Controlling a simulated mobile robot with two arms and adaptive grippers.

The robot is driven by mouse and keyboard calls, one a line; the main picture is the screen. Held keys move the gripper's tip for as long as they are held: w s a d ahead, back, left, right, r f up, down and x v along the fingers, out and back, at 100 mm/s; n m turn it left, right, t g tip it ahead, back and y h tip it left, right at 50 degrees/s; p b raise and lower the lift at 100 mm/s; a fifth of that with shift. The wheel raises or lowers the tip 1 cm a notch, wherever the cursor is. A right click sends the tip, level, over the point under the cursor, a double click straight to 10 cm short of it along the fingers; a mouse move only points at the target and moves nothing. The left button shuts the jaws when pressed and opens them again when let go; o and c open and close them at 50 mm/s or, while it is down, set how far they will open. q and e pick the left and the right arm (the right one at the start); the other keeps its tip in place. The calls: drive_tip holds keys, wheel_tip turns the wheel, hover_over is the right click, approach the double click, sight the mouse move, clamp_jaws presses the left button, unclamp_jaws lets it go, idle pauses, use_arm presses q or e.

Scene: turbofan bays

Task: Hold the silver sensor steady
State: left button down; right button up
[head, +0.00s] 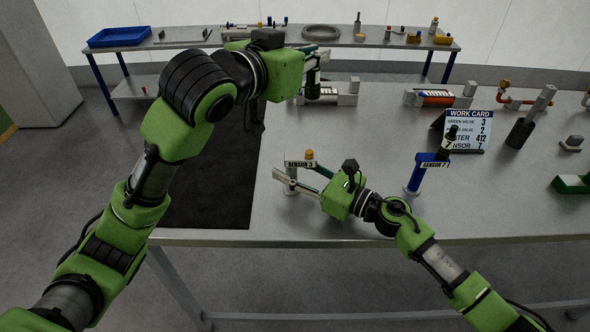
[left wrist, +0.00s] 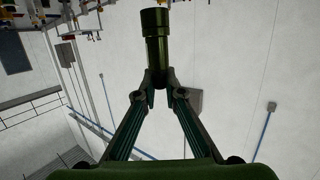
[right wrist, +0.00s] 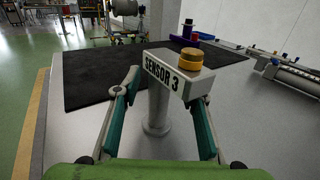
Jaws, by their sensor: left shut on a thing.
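The silver sensor (right wrist: 157,108) is an upright grey post on a round base, with a "SENSOR 3" plate and a yellow-orange cap (right wrist: 190,60) on top. It also shows near the table's front edge in the head view (head: 300,163). My right gripper (right wrist: 160,92) is open, with its fingers on either side of the post. Gaps show beside the post, and contact is not visible. My left gripper (left wrist: 160,82) is shut on a dark cylinder (left wrist: 157,42), held up over the table's far left part. The cylinder also shows in the head view (head: 312,78).
A blue sensor stand (head: 413,178) marked 7 and a work card (head: 470,130) stand to the right. Valve fittings (head: 438,97) line the table's far side. A black mat (head: 225,180) covers the left end. Bare tabletop lies between both sensor stands.

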clamp_jaws()
use_arm(q)
wheel_tip(320, 180, down, 9)
idle(0.4)
